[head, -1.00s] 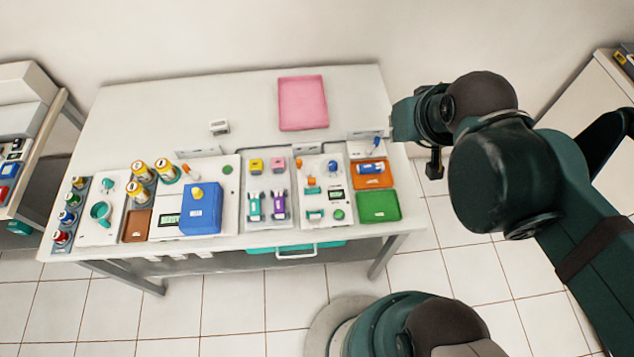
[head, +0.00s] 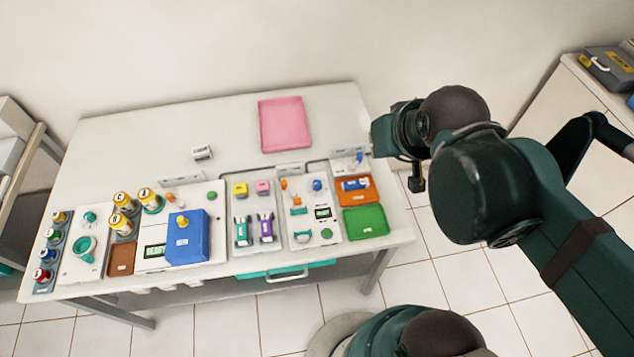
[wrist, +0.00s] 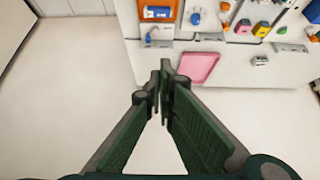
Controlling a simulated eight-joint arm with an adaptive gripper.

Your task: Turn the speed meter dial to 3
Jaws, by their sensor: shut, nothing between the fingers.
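A blue knob (head: 317,185) stands on the white panel with a small display (head: 323,212), right of the table's middle. In the wrist view, the same blue knob (wrist: 196,18) shows at the top with marks around it. I cannot read any dial's numbers or label, so I cannot confirm which is the speed meter dial. A smaller blue lever or knob (head: 360,157) stands at the back right, behind the orange tray. My gripper (wrist: 160,75) is shut and empty, its fingers apart from all panels. In the head view my arm's end is right of the table; the fingertips are not clear there.
An orange tray (head: 371,195) and a green tray (head: 365,221) lie at the table's right end. A pink tray (head: 285,123) lies at the back. Bottles, a blue box (head: 188,246) and coloured holders crowd the front. The table's back left is mostly clear.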

